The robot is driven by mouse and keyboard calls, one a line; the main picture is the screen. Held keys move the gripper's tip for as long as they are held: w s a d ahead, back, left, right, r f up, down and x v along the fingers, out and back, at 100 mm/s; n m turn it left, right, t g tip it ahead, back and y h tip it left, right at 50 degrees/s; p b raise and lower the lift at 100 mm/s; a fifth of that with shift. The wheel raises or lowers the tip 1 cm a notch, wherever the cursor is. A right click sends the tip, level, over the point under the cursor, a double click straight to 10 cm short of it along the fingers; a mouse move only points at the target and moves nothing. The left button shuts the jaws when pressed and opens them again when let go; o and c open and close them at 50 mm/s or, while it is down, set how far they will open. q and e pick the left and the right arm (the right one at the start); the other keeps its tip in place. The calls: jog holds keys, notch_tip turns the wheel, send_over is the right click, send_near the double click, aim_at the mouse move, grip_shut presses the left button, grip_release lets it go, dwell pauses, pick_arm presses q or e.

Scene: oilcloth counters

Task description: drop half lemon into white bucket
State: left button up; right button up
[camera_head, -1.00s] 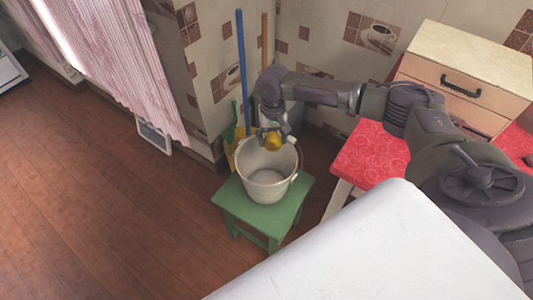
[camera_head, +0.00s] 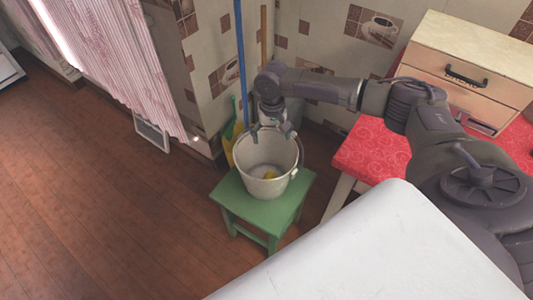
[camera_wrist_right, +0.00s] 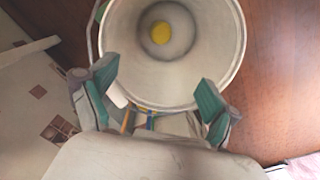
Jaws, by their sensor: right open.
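The white bucket (camera_head: 266,188) stands upright on a green stool. The yellow half lemon (camera_head: 270,175) lies inside it at the bottom. In the right wrist view the half lemon (camera_wrist_right: 161,33) shows on the floor of the bucket (camera_wrist_right: 216,50). My right gripper (camera_head: 272,130) is above the back part of the bucket's rim, its fingers apart and empty. In the right wrist view its two green-padded fingertips (camera_wrist_right: 158,90) are spread wide, with the bucket beyond them. My left gripper is not in view.
The green stool (camera_head: 250,212) stands on the wooden floor near the tiled wall. A blue pole (camera_head: 241,60) leans behind the bucket. A red-topped counter (camera_head: 368,150) with a drawer cabinet (camera_head: 470,65) is at right. Open floor lies at left.

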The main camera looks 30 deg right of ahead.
notch_tip(320, 180, up, 12)
dwell(0.6)
